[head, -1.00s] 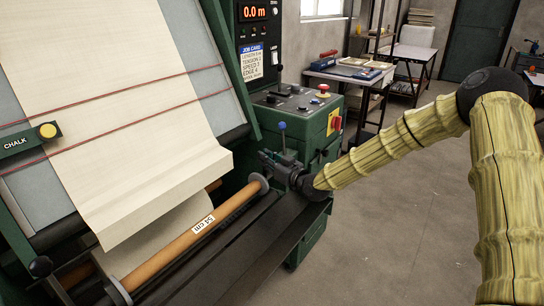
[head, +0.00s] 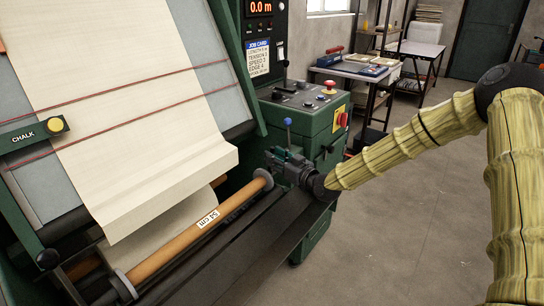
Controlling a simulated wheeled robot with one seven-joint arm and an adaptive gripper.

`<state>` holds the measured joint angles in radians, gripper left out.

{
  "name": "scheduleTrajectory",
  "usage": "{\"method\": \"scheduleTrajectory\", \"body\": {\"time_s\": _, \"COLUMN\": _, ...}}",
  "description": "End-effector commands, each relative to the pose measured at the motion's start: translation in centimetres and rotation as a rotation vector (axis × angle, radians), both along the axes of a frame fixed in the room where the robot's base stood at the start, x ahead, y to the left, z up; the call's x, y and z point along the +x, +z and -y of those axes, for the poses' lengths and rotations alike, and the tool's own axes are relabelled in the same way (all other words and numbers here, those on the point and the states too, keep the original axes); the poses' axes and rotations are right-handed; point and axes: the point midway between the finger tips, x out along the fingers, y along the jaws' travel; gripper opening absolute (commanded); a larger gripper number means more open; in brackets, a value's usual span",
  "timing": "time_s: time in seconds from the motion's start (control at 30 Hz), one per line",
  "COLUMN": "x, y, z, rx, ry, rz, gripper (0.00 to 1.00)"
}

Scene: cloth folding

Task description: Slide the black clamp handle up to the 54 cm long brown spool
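The brown spool (head: 180,247) lies slanted along the front of the green machine, with a grey disc (head: 263,179) at its right end and another disc (head: 123,287) at its left end. A white label with a cm figure (head: 208,218) is on it. My gripper (head: 282,163) is dark and small in view, just right of the spool's right disc, by the dark rail. The black clamp handle cannot be told apart from the dark gripper parts there. My gripper's fingers and any hold on the handle are too unclear to tell.
Cream cloth (head: 125,120) hangs over the sloped board, with red cords across it. A blue-tipped lever (head: 288,122) stands just behind my gripper. A green control box (head: 310,115) is behind it. A black knob (head: 47,259) is at lower left. Open floor (head: 400,220) lies right.

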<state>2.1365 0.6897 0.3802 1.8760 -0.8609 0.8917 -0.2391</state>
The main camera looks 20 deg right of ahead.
Motion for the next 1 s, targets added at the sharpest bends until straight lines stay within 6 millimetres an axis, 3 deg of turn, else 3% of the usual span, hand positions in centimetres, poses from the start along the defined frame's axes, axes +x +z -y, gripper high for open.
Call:
{"method": "scheduleTrajectory", "body": {"time_s": 0.3, "x": -5.2, "y": 0.1, "z": 2.7, "rx": 0.001, "ry": -0.001, "rz": 0.0, "gripper": 0.35}}
{"method": "scheduleTrajectory", "body": {"time_s": 0.5, "x": -7.6, "y": 0.0, "z": 3.9, "rx": 0.001, "ry": 0.0, "rz": 0.0, "gripper": 0.35}}
{"method": "scheduleTrajectory", "body": {"time_s": 1.0, "x": -8.8, "y": 0.0, "z": 4.4, "rx": 0.0, "ry": 0.001, "rz": 0.0, "gripper": 0.35}}
